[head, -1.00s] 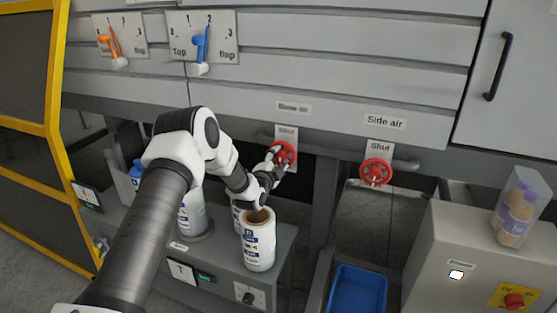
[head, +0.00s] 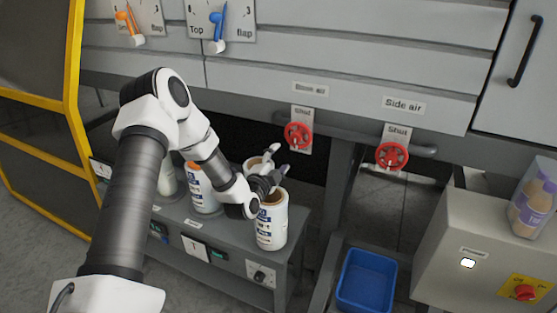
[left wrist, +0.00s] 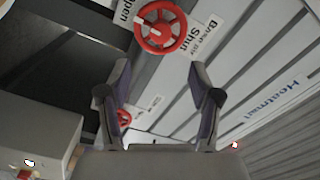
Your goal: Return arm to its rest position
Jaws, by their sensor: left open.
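My left arm reaches in from the left in the head view. Its gripper (head: 273,163) is open and empty, over the glue pots and to the left of the red base-air valve wheel (head: 298,136). In the left wrist view the open fingers (left wrist: 160,100) frame empty space, with the red wheel (left wrist: 160,28) beyond them, clear of the fingertips. The wheel's plate reads "Shut" on its visible side. My right gripper does not show.
White labelled containers (head: 271,225) stand on the grey bench just below the gripper. A second red wheel (head: 391,156) is at the right, under "Side air". A blue bin (head: 366,280) and a grey control box (head: 470,245) stand at the lower right.

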